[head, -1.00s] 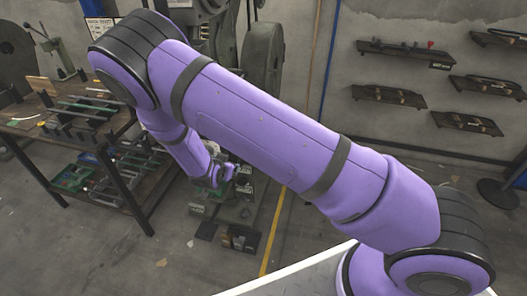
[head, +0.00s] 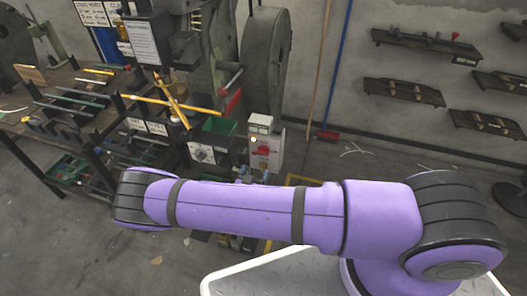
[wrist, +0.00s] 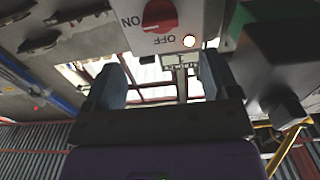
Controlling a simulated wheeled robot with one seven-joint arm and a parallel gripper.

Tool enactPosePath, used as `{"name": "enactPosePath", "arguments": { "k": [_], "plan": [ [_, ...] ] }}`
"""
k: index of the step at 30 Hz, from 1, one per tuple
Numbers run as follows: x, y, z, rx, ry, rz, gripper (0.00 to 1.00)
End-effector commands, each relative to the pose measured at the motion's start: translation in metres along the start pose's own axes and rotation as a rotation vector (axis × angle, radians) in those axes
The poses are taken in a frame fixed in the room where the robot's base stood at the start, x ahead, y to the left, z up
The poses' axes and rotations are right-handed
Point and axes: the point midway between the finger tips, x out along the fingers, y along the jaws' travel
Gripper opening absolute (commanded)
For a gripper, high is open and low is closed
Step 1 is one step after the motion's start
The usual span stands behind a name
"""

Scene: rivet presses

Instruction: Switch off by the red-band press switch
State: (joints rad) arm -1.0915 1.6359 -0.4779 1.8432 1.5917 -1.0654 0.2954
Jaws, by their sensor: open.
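A pale switch box with a red rotary knob (head: 264,150) stands low in front of the press in the head view. In the wrist view its red knob (wrist: 160,14) is at the top, with ON and OFF lettering beside it and a small glowing lamp (wrist: 189,41) near OFF. My gripper (wrist: 160,82) is open, its two fingers apart and nothing between them. The knob lies beyond the fingertips in that picture, and I see no contact. In the head view my gripper is mostly hidden behind my purple arm.
A second switch box with a dark knob (head: 203,153) stands left of the red-knob box. The press (head: 213,50) and its large wheel (head: 265,60) rise behind. A tool bench (head: 70,110) is at left. Open floor (head: 60,245) lies in front.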

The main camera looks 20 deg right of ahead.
Motion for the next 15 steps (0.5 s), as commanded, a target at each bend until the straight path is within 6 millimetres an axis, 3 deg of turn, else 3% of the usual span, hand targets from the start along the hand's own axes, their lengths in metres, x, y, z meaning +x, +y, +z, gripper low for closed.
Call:
{"name": "enactPosePath", "arguments": {
  "k": [15],
  "plan": [
    [0.083,0.000,0.000,0.001,-0.001,0.001,0.81]
  ]
}}
